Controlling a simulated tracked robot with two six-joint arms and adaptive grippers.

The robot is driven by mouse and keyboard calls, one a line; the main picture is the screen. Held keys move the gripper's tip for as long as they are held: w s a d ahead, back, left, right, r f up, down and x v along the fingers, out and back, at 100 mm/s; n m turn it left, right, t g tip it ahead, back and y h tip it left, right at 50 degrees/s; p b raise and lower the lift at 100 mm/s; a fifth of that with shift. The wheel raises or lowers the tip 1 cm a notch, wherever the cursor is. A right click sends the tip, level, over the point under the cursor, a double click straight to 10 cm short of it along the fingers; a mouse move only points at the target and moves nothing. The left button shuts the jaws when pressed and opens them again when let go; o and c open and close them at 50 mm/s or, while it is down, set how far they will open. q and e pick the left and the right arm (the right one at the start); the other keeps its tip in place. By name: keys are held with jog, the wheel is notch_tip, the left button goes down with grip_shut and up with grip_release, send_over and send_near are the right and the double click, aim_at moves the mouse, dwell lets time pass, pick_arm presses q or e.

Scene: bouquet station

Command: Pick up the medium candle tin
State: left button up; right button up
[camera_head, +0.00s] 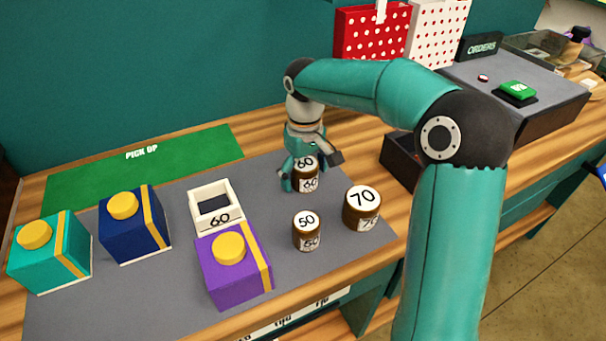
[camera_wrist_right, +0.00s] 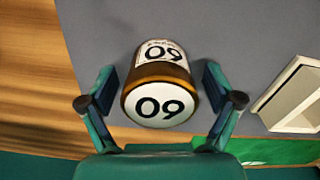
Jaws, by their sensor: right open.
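The medium candle tin (camera_head: 308,180), brown with a white lid and label marked 60, stands upright on the grey mat (camera_head: 272,176). My right gripper (camera_head: 310,171) is over it, pointing down, with its fingers spread on either side. In the right wrist view the tin (camera_wrist_right: 160,90) sits between the open fingers of the gripper (camera_wrist_right: 160,78), with a visible gap at each side. A smaller tin marked 50 (camera_head: 306,231) and a larger one marked 70 (camera_head: 362,208) stand nearer. My left gripper is not in view.
A white square holder marked 60 (camera_head: 231,216) lies left of the tins; its edge also shows in the right wrist view (camera_wrist_right: 293,98). Purple (camera_head: 228,281), navy (camera_head: 150,240) and teal (camera_head: 70,265) boxes stand leftward. A dark tray (camera_head: 400,160) is to the right.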

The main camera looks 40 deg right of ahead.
jog(key=c, duration=1.3)
jog(key=shift+c, duration=0.3)
jog(key=shift+r, duration=0.15)
